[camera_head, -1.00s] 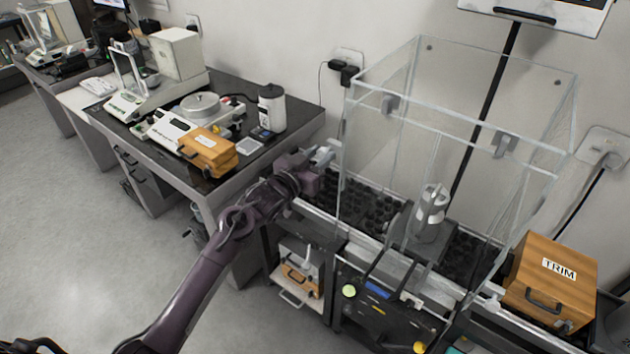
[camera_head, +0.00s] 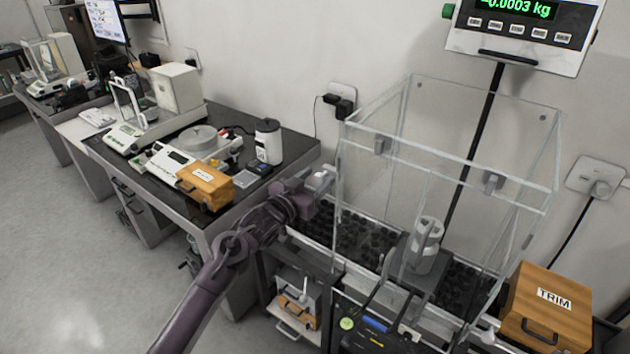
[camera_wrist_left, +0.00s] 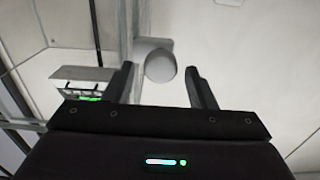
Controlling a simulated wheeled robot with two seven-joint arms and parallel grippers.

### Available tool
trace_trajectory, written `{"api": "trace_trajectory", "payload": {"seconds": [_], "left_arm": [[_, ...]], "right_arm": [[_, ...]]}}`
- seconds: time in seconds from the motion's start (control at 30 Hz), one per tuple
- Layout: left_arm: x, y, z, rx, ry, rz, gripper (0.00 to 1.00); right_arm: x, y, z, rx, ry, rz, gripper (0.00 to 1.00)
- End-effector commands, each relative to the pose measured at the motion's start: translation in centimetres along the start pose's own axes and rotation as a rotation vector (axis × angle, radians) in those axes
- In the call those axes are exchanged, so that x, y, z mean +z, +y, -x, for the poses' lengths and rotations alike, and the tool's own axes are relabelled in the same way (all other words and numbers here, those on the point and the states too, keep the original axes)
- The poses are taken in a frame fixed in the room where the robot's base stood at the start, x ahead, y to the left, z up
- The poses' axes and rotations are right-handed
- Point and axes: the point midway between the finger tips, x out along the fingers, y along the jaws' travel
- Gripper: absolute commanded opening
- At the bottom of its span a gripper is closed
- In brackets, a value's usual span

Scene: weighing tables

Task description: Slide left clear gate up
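The clear box (camera_head: 372,143) stands around a scale with a grey weight (camera_head: 425,245) inside. Its left side panel, the left clear gate (camera_head: 352,172), reaches down to the black pebbled bed. My left gripper (camera_head: 318,183) is at the outside of this left panel, beside a pale grey knob. In the left wrist view, my left gripper (camera_wrist_left: 163,88) is open, with its two dark fingers apart. The round grey knob (camera_wrist_left: 160,66) shows between and just beyond the fingertips; I cannot tell whether they touch it. My right gripper is not in view.
A wooden TRIM box (camera_head: 547,308) stands right of the clear box. A display (camera_head: 525,25) on a black pole is behind it. The bench (camera_head: 255,195) at left holds balances, a wooden case (camera_head: 205,187) and a white canister (camera_head: 268,142), close to my left arm.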

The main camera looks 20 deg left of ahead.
Motion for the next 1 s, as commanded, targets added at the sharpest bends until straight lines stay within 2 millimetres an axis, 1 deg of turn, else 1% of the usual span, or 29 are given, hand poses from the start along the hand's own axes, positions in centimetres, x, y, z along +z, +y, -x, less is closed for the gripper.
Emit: {"api": "trace_trajectory", "payload": {"seconds": [0.17, 0.27, 0.6, 0.7, 0.8, 1.0], "left_arm": [[0.2, 0.0, 0.1, 0.000, -0.003, 0.000, 0.51], [0.4, 0.0, 0.8, 0.000, -0.004, 0.000, 0.51], [0.5, 0.0, 6.1, 0.001, -0.003, -0.002, 0.51], [0.3, 0.0, 7.2, 0.000, -0.001, -0.001, 0.51], [0.1, 0.0, 7.7, 0.001, -0.001, -0.001, 0.51], [0.0, 0.0, 7.8, 0.000, -0.001, 0.000, 0.51]], "right_arm": [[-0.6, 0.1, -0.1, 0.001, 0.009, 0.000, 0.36], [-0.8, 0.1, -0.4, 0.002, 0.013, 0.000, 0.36], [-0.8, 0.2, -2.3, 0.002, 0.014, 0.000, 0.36], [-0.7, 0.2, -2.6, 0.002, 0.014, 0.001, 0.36], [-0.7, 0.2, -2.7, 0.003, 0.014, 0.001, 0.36], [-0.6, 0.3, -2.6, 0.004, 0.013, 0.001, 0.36]]}}
